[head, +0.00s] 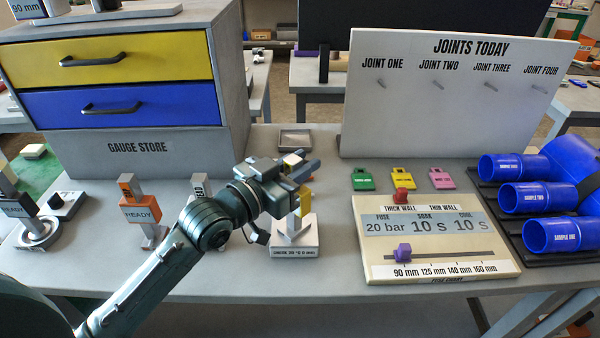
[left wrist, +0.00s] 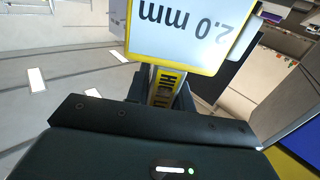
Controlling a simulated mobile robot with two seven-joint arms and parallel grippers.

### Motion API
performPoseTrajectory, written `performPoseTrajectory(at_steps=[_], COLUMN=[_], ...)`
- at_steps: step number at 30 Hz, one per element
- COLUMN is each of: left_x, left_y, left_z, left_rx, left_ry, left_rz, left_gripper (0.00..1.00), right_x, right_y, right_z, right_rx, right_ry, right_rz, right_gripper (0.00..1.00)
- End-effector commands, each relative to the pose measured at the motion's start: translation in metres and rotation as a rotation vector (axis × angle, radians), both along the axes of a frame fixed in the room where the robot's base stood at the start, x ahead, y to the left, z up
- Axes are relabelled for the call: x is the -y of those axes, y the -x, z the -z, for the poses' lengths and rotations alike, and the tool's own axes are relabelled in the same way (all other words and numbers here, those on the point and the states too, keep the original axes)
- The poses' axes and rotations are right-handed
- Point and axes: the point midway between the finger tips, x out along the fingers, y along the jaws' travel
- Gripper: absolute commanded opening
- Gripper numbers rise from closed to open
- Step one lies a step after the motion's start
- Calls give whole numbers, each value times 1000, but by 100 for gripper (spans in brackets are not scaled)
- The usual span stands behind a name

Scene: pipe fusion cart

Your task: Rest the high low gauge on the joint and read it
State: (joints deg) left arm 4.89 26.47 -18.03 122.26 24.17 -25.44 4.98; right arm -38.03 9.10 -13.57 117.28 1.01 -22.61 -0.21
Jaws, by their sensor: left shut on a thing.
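The high low gauge is yellow with a white face reading "2.0 mm" upside down in the left wrist view (left wrist: 185,35). Its yellow stem, lettered "HIG...", sits between my left gripper's fingers (left wrist: 162,92). In the head view my left gripper (head: 298,170) is shut on the gauge, and the yellow lower part of the gauge (head: 305,202) shows below the fingers. It is over a pale block (head: 295,248) with small upside-down lettering on its front. I cannot tell whether the gauge touches this block. My right gripper is not in view.
The gauge store (head: 130,145) with yellow and blue drawers stands back left. A "READY" stand (head: 140,213) is left of my arm. The joints board (head: 450,110) has empty pegs. Three coloured tags (head: 402,180), a settings panel (head: 440,262) and blue sample pipes (head: 537,197) are right.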

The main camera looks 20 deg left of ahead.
Motion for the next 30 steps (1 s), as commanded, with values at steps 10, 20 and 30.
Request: performPoseTrajectory(at_steps=[10, 20, 30], left_x=[0, 0, 0], left_y=[0, 0, 0], left_z=[1, 1, 1], left_rx=[-3, -3, -2], left_ry=[-1, -1, 0], left_rz=[0, 0, 0], left_gripper=[0, 0, 41], right_x=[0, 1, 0], right_y=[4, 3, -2], right_z=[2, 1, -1], right_rx=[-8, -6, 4], right_ry=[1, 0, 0], right_rz=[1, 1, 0], right_gripper=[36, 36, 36])
